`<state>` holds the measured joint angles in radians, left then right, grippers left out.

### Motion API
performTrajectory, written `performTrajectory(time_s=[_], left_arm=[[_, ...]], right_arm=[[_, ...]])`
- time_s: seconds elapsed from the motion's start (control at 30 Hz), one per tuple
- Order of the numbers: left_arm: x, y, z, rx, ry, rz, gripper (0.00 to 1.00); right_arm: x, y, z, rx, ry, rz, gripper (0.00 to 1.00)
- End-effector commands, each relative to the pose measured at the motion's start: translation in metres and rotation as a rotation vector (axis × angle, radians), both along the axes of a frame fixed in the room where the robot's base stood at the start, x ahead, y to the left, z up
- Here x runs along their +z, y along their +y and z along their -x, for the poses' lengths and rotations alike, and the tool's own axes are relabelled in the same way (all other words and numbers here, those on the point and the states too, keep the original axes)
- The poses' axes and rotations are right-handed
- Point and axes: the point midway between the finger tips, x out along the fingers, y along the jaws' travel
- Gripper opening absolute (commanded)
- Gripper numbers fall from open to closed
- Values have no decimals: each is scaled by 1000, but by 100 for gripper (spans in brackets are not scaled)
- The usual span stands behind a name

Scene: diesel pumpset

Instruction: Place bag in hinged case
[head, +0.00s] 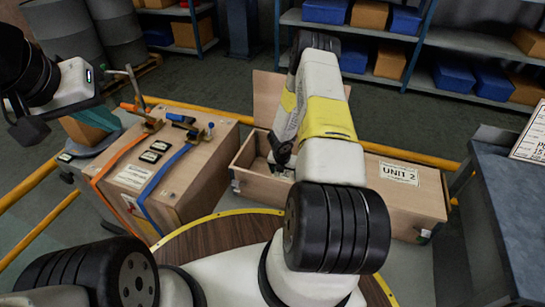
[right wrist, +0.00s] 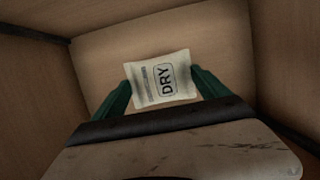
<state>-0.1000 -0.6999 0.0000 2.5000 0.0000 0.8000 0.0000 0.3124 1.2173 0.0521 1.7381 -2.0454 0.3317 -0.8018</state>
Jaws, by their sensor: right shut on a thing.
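The small white bag (right wrist: 160,80) marked "DRY" shows in the right wrist view between the green fingers of my right gripper (right wrist: 162,82), which is shut on it. Wooden walls and a wooden floor surround the bag there. In the head view the long wooden hinged case (head: 400,197) labelled "UNIT 2" has its left part open, with a raised lid panel (head: 267,97) behind. My right arm reaches down into that opening and hides the bag and most of the gripper.
A closed wooden crate (head: 190,175) with orange and blue straps stands left of the case. A yellow rail (head: 50,180) runs around the area. A dark bench (head: 500,200) is at the right. A round brown table (head: 190,245) is in front. Shelves (head: 460,45) stand behind.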

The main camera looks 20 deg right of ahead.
Motion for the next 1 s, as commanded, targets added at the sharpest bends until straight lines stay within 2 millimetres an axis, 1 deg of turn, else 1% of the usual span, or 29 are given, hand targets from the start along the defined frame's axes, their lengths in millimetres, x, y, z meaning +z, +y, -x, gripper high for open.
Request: performTrajectory(time_s=[0.1, 0.23, 0.3, 0.63, 0.67, 0.7, 0.73, 1.0], left_arm=[[0, 0, 0, 0, 0, 0, 0], [0, 0, 0, 0, 0, 0, 0], [0, 0, 0, 0, 0, 0, 0], [0, 0, 0, 0, 0, 0, 0], [0, 0, 0, 0, 0, 0, 0], [0, 0, 0, 0, 0, 0, 0], [0, 0, 0, 0, 0, 0, 0], [0, 0, 0, 0, 0, 0, 0]], right_arm=[[-20, 0, 2, -1, 4, -2, 41], [-35, 0, 1, -2, 1, 0, 41], [-38, 0, 0, -2, 0, 0, 41], [-41, 0, 1, -1, 1, 0, 41], [-41, 0, 1, -1, 1, 0, 87], [-41, 0, 1, -1, 1, 0, 95], [-41, 0, 1, -1, 1, 0, 100], [-39, 0, 0, -1, 1, 0, 100]])
